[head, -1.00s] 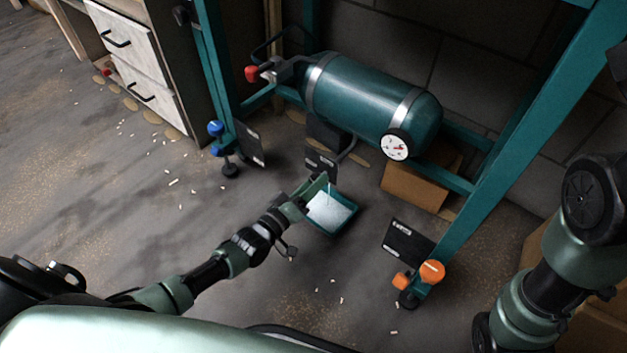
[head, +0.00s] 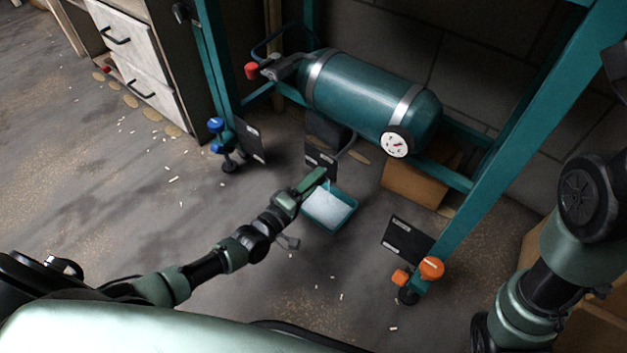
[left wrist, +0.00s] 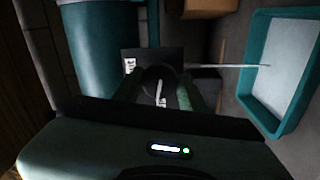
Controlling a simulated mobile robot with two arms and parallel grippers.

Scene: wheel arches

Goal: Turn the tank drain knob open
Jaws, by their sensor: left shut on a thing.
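The teal tank (head: 365,95) lies on its side in the frame, with a round gauge (head: 397,145) on its near end. The drain knob (left wrist: 158,86), dark and round with a white pointer mark, shows between the fingers in the left wrist view. My left gripper (head: 317,179) is shut on it, below the tank; it also shows in the left wrist view (left wrist: 160,92). In the head view the gripper hides the knob. My right arm comes in at the right, but its gripper is out of view.
A teal tray (head: 352,215) with a pale inside sits on the floor right of the gripper. A thin pipe (left wrist: 225,66) reaches over it. A dark label plate (head: 322,158) stands behind the gripper. Blue valves (head: 216,125) and orange knobs (head: 431,268) sit at the frame legs.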

